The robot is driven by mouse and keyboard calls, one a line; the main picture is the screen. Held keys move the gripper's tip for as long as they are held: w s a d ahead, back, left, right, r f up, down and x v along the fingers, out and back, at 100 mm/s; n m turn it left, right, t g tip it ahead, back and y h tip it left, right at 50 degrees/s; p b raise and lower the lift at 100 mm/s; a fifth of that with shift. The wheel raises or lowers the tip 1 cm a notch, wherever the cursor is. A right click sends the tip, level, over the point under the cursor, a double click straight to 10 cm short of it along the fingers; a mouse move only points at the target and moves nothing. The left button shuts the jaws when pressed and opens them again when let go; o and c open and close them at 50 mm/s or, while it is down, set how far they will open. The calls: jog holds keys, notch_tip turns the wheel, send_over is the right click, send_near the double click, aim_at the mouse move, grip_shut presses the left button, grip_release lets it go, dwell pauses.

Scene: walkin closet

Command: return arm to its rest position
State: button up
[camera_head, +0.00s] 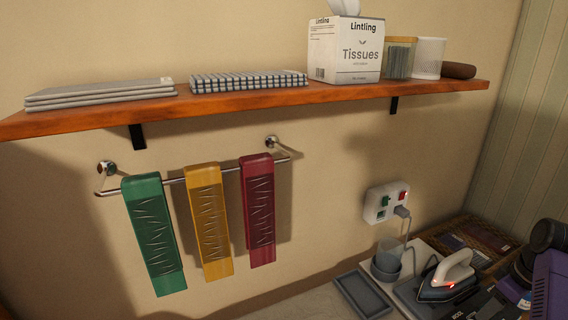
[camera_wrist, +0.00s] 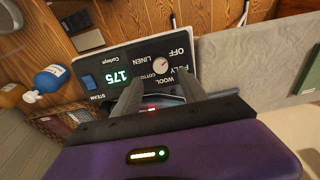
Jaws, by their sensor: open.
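My gripper (camera_wrist: 160,78) is open, with its two fingers apart above a dark control panel (camera_wrist: 125,58) in the wrist view. The panel has a dial, fabric labels and a green "175" readout. A small red light shows between the fingers near my purple gripper body. In the head view, part of my purple arm shows at the right edge, and the fingers are hard to make out there. An iron (camera_head: 449,277) with a lit red light stands on its base to the left of my arm. Nothing is visibly held.
A wall outlet (camera_head: 387,203) holds a plug and cord. A cup (camera_head: 387,263), a grey tray (camera_head: 362,294) and a wicker basket (camera_head: 470,240) are near the iron. A wooden shelf (camera_head: 250,103) carries tissues and folded cloths above a rail (camera_head: 200,174) with three hanging strips. A blue bottle (camera_wrist: 50,78) stands nearby.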

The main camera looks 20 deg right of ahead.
jog(key=w+d+r+m+t+h, duration=0.4)
jog(key=w+d+t+h, duration=0.1)
jog(key=w+d+h, duration=0.15)
jog(key=s+a+f+m+t+h+b, duration=0.1)
jog(key=a+t, duration=0.2)
jog(key=a, duration=0.8)
jog(key=s+a+f+t+h+b, duration=0.1)
jog(key=a+f+t, duration=0.15)
jog(key=a, duration=0.85)
jog(key=s+a+n+t+y+b, duration=0.2)
jog(key=s+a+y, duration=0.6)
jog(key=s+a, duration=1.8)
jog(key=shift+s+a+n+b, duration=0.25)
jog(key=shift+a+n+b, duration=0.45)
jog(key=shift+n+b, duration=0.4)
jog(key=shift+f, duration=0.1)
